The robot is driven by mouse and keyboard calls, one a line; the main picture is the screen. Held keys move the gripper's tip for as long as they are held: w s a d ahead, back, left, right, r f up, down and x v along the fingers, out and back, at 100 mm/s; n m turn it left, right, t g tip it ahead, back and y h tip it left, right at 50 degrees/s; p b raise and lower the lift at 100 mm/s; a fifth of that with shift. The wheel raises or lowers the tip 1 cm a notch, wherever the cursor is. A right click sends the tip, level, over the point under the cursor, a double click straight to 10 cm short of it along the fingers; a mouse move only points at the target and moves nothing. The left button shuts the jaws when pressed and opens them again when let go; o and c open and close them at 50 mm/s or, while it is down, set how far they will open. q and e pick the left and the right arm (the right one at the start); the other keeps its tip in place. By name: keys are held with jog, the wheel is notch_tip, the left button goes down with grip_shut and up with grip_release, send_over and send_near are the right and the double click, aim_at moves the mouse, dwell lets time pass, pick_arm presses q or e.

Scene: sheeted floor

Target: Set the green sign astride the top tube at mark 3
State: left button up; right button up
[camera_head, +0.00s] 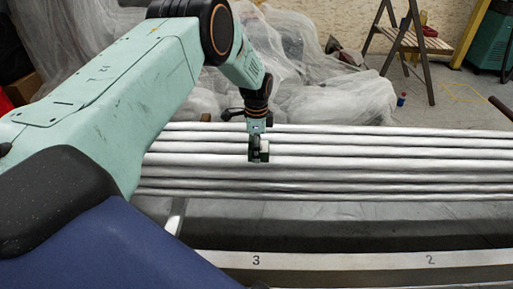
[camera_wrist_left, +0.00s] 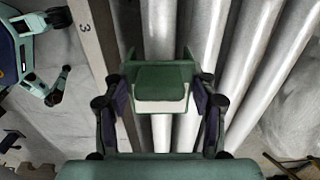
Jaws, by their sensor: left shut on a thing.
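My left gripper (camera_head: 258,155) is over the bundle of pale tubes (camera_head: 400,161), roughly in line with the mark 3 (camera_head: 256,261) on the front rail. In the left wrist view its two fingers (camera_wrist_left: 160,108) are shut on the green sign (camera_wrist_left: 160,79), one at each side. The sign has a green top and a pale lower face. It lies over the tubes (camera_wrist_left: 205,35) in that view, and I cannot tell whether it touches the top tube. In the head view the sign is small and mostly hidden by the gripper. My right gripper is not in view.
The pale front rail (camera_head: 345,263) carries marks 3 and 2 (camera_head: 431,260). Crumpled clear sheeting (camera_head: 335,95) lies behind the tubes. A wooden trestle (camera_head: 405,42) stands at the back right. The tubes to the right of the gripper look bare.

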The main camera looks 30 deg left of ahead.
pick_arm(q)
jog(key=shift+f+b, duration=0.9)
jog(key=shift+f, duration=0.35)
jog(key=shift+r, duration=0.1)
jog(key=shift+r+p, duration=2.85)
jog(key=shift+r, duration=0.65)
